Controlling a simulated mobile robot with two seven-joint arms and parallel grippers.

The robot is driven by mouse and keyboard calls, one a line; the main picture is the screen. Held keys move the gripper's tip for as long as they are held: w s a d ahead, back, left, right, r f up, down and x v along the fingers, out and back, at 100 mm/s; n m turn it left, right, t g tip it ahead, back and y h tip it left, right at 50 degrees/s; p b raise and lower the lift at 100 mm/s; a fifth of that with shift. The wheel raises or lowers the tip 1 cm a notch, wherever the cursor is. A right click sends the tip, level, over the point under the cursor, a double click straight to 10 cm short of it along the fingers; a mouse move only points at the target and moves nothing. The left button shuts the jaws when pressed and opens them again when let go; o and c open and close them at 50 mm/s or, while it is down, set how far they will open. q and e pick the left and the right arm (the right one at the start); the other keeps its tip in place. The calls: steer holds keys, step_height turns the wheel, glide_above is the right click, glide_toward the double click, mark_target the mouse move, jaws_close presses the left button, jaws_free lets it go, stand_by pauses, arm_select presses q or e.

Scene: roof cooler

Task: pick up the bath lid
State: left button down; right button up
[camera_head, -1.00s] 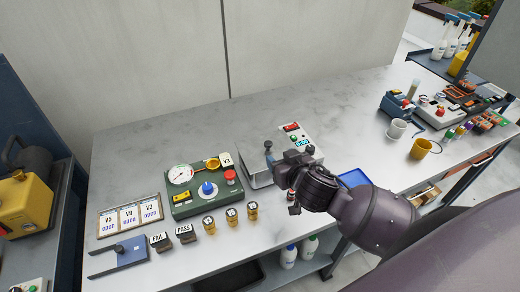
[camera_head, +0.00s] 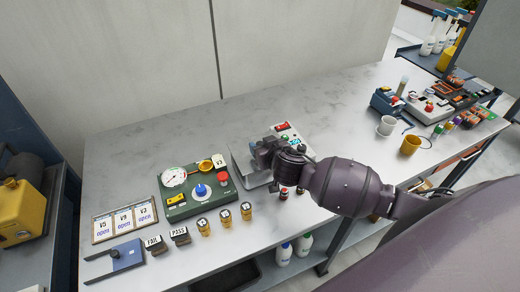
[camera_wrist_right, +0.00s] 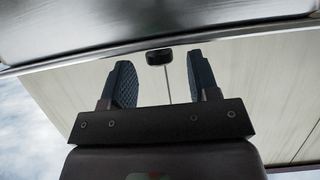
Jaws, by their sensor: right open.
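The metal bath (camera_head: 246,176) stands mid-table, a silver box with a red switch and a small lit display at its back right. Its flat lid (camera_head: 240,147) is largely hidden behind my right gripper (camera_head: 257,152). In the right wrist view, which appears upside down, the grey lid surface (camera_wrist_right: 150,25) fills the top edge. A small black knob (camera_wrist_right: 158,57) shows between the two open fingers of the right gripper (camera_wrist_right: 160,68), with a gap on each side. I cannot tell how far ahead of the fingertips it is. My left gripper is not in view.
A green gauge box (camera_head: 198,190) stands left of the bath, with several small brass-coloured pieces (camera_head: 225,217) in front. Small bottles (camera_head: 284,194) stand close under my right arm. The table behind the bath is clear.

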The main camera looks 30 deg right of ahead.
steer(key=shift+w+f, duration=0.15)
steer(key=shift+w, duration=0.25)
jaws_close()
